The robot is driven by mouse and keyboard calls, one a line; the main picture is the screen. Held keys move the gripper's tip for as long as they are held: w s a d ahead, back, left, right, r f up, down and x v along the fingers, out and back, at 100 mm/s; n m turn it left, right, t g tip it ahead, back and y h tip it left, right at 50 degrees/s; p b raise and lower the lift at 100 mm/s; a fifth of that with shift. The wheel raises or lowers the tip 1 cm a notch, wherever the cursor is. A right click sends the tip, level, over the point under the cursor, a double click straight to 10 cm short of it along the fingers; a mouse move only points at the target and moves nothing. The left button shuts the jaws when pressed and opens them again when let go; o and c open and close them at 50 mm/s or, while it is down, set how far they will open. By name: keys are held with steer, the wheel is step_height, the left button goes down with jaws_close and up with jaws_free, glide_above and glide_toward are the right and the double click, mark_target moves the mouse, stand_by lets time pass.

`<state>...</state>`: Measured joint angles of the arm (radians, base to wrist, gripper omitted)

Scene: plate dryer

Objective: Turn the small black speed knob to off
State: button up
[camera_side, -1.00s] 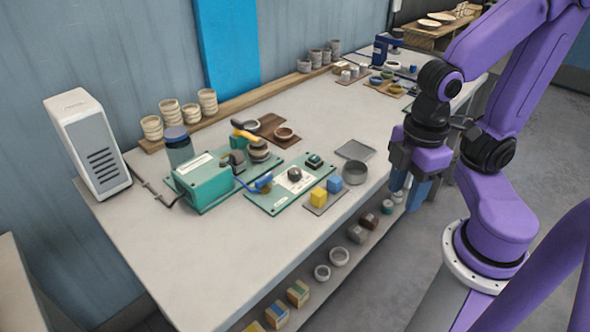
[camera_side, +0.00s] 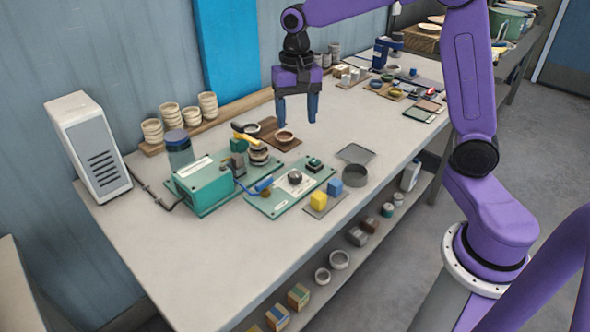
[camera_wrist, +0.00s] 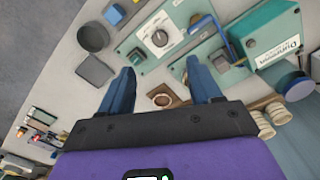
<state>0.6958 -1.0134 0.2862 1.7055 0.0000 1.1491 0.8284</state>
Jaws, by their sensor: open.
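The small black speed knob (camera_side: 295,177) sits on a white dial plate on the green control panel (camera_side: 262,203), in the middle of the bench. In the wrist view the knob (camera_wrist: 160,38) shows near the top, with a pale pointer mark; I cannot read its setting. My gripper (camera_side: 297,120) is open and empty, pointing down above the back of the bench, behind the panel and apart from it. In the wrist view its two blue fingers (camera_wrist: 165,80) are spread, with the knob beyond their tips.
A green box unit (camera_side: 203,184) with a blue-handled lever (camera_side: 263,183) stands left of the knob. Yellow (camera_side: 318,198) and blue (camera_side: 335,186) blocks and a grey round dish (camera_side: 354,175) lie to its right. A white vented unit (camera_side: 88,145) stands far left. The front-left bench is clear.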

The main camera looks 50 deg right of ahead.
steer(key=w+d+m, duration=0.1)
steer(key=w, duration=0.1)
glide_toward(295, 174)
step_height(295, 174, down, 9)
steer(key=shift+r, duration=0.15)
stand_by(0.3)
steer(key=c, duration=1)
